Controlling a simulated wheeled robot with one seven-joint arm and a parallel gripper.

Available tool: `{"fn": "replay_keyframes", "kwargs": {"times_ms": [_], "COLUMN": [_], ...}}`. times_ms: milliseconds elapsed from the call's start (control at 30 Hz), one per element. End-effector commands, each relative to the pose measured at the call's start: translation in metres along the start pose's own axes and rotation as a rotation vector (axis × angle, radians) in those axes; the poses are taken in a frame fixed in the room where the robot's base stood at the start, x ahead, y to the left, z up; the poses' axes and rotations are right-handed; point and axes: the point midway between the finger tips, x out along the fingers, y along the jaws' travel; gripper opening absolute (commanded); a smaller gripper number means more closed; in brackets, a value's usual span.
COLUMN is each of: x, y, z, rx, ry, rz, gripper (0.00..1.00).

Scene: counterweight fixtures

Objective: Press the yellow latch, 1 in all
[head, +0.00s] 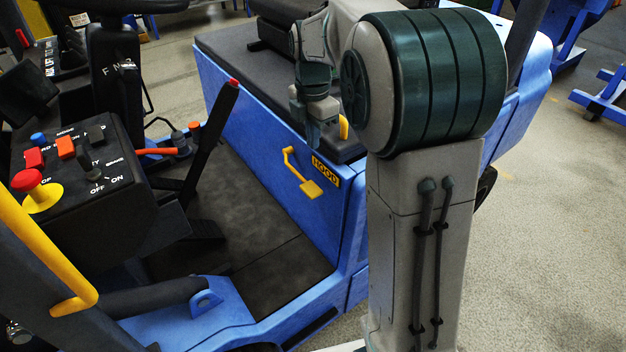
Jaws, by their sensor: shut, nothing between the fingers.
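The yellow latch (311,188) is on the blue side panel of the vehicle, in the middle of the head view. It has a bent yellow rod running up and left from a flat paddle, beside a yellow label reading HOOD (326,171). My gripper (314,143) points down, shut and empty, above the latch in the picture and near the top edge of the blue panel. A gap shows between its fingertips and the latch paddle. I cannot tell the exact depth between them.
A yellow handle (344,127) stands just right of my gripper, partly hidden by my arm. A black lever with a red tip (212,140) rises left of the panel. A control box (75,165) with buttons stands at the left. The dark footwell floor (270,235) is clear.

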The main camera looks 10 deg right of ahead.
Motion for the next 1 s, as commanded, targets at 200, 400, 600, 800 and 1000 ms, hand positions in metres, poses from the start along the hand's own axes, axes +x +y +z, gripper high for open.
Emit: {"fn": "replay_keyframes", "kwargs": {"times_ms": [200, 400, 600, 800, 1000], "x": [0.034, 0.078, 0.113, 0.132, 0.136], "y": [-0.001, -0.001, -0.001, -0.001, 0.000], "z": [-0.001, -0.001, -0.001, 0.000, 0.000], "rx": [0.000, 0.001, 0.001, 0.001, 0.001], "ry": [0.002, 0.001, 0.001, 0.000, 0.000], "rz": [-0.005, -0.006, -0.005, -0.002, 0.000], "gripper": [0.00, 0.00, 0.00, 0.00, 0.00]}}
